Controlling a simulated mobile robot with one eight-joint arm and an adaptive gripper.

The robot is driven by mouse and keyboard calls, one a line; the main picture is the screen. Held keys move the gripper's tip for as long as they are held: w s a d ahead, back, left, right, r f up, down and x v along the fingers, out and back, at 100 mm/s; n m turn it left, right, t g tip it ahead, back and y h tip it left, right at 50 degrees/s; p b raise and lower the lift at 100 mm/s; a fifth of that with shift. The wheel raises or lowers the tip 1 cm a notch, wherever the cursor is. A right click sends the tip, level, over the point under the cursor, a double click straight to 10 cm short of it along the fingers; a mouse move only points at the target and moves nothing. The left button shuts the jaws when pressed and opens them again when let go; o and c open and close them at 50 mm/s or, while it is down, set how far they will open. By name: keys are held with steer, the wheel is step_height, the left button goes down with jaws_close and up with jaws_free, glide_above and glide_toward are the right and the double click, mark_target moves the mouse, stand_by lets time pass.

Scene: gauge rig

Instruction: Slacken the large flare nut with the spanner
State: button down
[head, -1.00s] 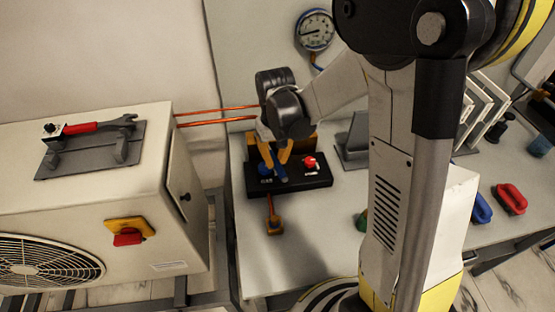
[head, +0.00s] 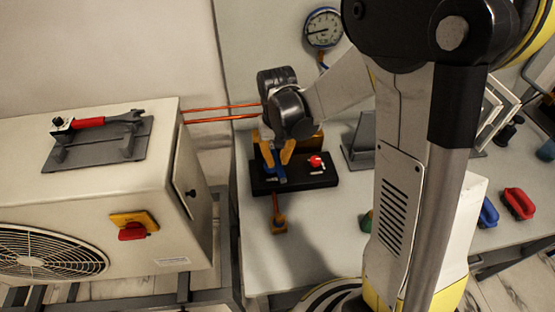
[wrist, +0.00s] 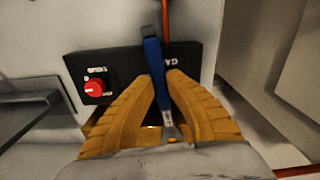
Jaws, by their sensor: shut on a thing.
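The spanner (head: 97,121), with a red handle and grey open jaw, lies on a dark rack (head: 72,163) on top of the white outdoor unit, in the head view. My gripper (head: 277,162) is well to its right, over a black valve block (head: 305,182) on the bench. In the wrist view my gripper (wrist: 163,74) has its yellow fingers shut on a blue lever (wrist: 153,52) lying across the block. The lever's lower part is between the fingers. I cannot make out the large flare nut in either view.
A red knob (head: 316,161) stands on the block beside my gripper. Copper pipes (head: 222,113) run from the outdoor unit (head: 100,195) towards the block. A gauge (head: 323,27) hangs behind. Red (head: 518,203) and blue (head: 489,211) objects lie at the right.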

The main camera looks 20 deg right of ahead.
mark_target(282, 174)
steer(key=shift+s, duration=0.1)
steer(key=shift+s+a, duration=0.2)
steer(key=shift+s, duration=2.15)
steer(key=shift+w+r+p, duration=0.15)
steer(key=shift+r+p, duration=1)
steer(key=shift+r, duration=0.2)
steer(key=shift+w+d+r+p, duration=0.1)
steer(key=shift+w+r+p, duration=0.25)
steer(key=shift+r+p, duration=0.4)
steer(key=shift+s, duration=0.1)
